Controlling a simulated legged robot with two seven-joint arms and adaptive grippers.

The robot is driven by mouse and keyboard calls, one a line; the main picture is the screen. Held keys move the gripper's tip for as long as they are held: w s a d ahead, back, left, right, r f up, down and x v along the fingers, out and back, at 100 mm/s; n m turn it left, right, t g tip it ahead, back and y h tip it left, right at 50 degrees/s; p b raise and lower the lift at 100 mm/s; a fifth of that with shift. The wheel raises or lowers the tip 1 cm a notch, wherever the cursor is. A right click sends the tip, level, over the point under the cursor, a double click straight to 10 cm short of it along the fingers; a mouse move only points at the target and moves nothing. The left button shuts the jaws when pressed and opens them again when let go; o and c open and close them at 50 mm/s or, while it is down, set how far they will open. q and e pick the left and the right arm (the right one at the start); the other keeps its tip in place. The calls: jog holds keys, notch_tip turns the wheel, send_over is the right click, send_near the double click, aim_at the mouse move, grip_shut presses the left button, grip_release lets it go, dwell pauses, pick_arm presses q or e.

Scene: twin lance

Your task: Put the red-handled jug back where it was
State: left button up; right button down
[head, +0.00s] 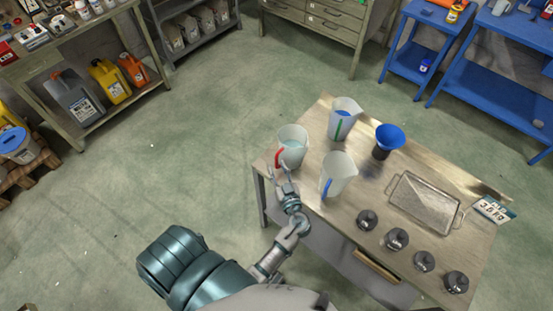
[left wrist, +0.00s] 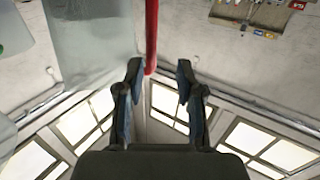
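The red-handled jug (head: 296,151) stands upright on the workbench (head: 318,235) near its left corner, with clear pale liquid in it. Its red handle (head: 279,158) faces my left gripper (head: 278,173). That gripper is open and empty at the bench's left edge, just short of the handle. In the left wrist view the open fingers (left wrist: 160,66) have the lower end of the red handle (left wrist: 151,35) at their tips, nearer the left finger; contact cannot be told. The clear jug wall (left wrist: 85,45) shows at left. My right gripper is not in view.
A green-marked jug (head: 343,118) and a blue-handled jug (head: 338,172) stand close by. A blue funnel (head: 389,137), a metal tray (head: 427,203), several dark weights (head: 397,239) and a display (head: 493,209) share the bench. Floor to the left is clear.

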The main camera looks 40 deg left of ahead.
pick_arm(q)
jog(key=shift+w+d+v, duration=0.25)
jog(key=shift+w+v, duration=0.1)
jog(key=shift+v, duration=2.1)
jog(key=s+a+f+m+g+h, duration=0.45)
jog(key=s+f, duration=0.35)
jog(key=f, duration=0.2)
jog(key=s+d+f+m+g+h, duration=0.3)
jog(key=s+d+f+m+h, duration=0.1)
jog(key=s+d+m+h, duration=0.6)
jog(key=s+f, duration=0.3)
jog(key=f, duration=1.2)
jog(key=s+a+f+n+g, duration=0.1)
jog(key=s+f, duration=0.3)
jog(key=f, duration=1.1)
jog(key=shift+a, duration=0.3)
